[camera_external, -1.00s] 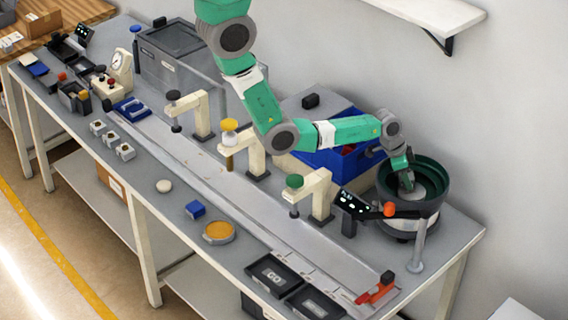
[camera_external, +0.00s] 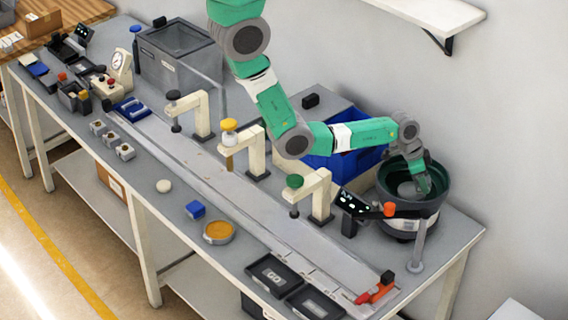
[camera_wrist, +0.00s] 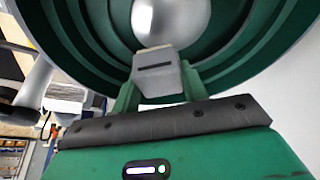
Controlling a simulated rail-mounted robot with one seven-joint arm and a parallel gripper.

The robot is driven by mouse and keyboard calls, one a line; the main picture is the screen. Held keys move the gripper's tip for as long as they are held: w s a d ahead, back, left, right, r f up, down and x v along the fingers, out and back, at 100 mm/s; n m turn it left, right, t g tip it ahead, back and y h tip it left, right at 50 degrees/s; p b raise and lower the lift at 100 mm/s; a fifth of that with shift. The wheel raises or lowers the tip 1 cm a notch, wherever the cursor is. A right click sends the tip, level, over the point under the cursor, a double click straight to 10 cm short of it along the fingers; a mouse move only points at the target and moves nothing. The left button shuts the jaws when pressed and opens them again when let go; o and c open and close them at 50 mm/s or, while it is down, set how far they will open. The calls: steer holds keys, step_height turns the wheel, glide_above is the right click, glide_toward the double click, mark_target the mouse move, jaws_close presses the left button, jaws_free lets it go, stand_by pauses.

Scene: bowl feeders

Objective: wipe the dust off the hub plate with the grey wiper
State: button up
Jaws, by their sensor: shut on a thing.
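My gripper (camera_external: 423,191) reaches down into the dark green feeder bowl (camera_external: 442,205) at the right end of the bench. In the wrist view my gripper (camera_wrist: 158,88) is shut on the grey wiper (camera_wrist: 156,70), a small block with a dark slot. The pale grey hub plate (camera_external: 406,188) lies in the middle of the bowl, left of the gripper in the external view. In the wrist view a shiny silver round hub (camera_wrist: 172,18) shows just beyond the wiper. I cannot tell whether the wiper touches the plate, and no dust can be made out.
The bowl's stepped green wall (camera_wrist: 75,35) surrounds the gripper closely. A small dark display (camera_external: 354,204) and an orange knob (camera_external: 389,209) stand at the bowl's left. A blue bin (camera_external: 345,160) sits behind. Several cream posts line the rail (camera_external: 235,205).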

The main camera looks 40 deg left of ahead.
steer(key=shift+r+p, duration=2.35)
steer(key=shift+r, duration=0.5)
